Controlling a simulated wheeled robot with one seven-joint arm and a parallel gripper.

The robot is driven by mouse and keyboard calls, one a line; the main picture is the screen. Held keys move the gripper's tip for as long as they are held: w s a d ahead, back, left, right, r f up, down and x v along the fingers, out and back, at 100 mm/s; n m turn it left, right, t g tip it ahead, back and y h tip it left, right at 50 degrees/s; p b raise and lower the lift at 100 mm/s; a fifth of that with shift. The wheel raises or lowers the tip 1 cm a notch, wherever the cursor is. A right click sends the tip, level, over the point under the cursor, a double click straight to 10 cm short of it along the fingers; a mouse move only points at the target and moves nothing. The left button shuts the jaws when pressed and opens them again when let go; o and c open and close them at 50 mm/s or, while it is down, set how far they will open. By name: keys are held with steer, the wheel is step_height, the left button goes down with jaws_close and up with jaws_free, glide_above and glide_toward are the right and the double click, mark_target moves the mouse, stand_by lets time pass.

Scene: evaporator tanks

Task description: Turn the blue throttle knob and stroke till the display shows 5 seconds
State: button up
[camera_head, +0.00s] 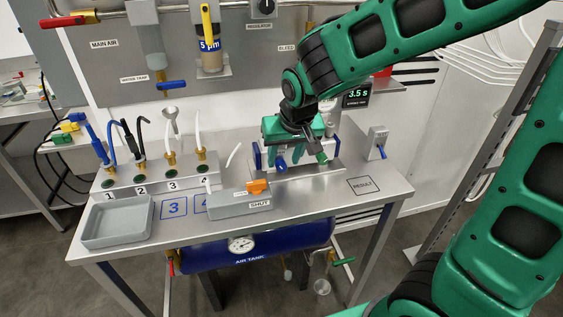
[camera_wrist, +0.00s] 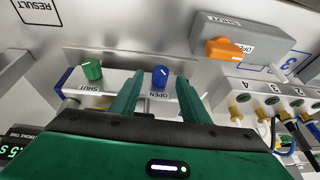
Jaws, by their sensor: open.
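The blue throttle knob (camera_wrist: 160,75) sits on the front of a small cylinder unit beside an OPEN label. In the wrist view it lies between the fingertips of my gripper (camera_wrist: 157,84); whether they touch it I cannot tell. My gripper is open and empty. In the head view my gripper (camera_head: 290,150) is over the unit, with the blue knob (camera_head: 281,164) just below. A green knob (camera_wrist: 92,71) sits beside a SHUT label and also shows in the head view (camera_head: 322,157). The display (camera_head: 357,95) reads 3.5 s and is partly cut off in the wrist view.
A grey box with an orange lever (camera_head: 257,187) stands in front of the unit. A small box with a blue lever (camera_head: 378,143) is at right, near the RESULT square (camera_head: 366,187). Numbered fittings and a grey tray (camera_head: 116,237) are at left.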

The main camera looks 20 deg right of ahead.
mark_target(277, 166)
steer(key=shift+x, duration=1.4)
jaws_close()
steer(key=c, duration=1.1)
jaws_free()
steer(key=shift+o, duration=0.2)
steer(key=shift+h, duration=0.3)
steer(key=h, duration=0.2)
steer(key=a+n+h, duration=0.1)
steer(key=h, duration=0.1)
steer(key=shift+a+f, duration=0.1)
steer(key=shift+a, duration=0.05)
steer(key=h, duration=0.3)
steer(key=n+h, duration=0.1)
steer(key=h, duration=0.1)
steer(key=shift+a+f, duration=0.25)
steer(key=shift+a, duration=0.1)
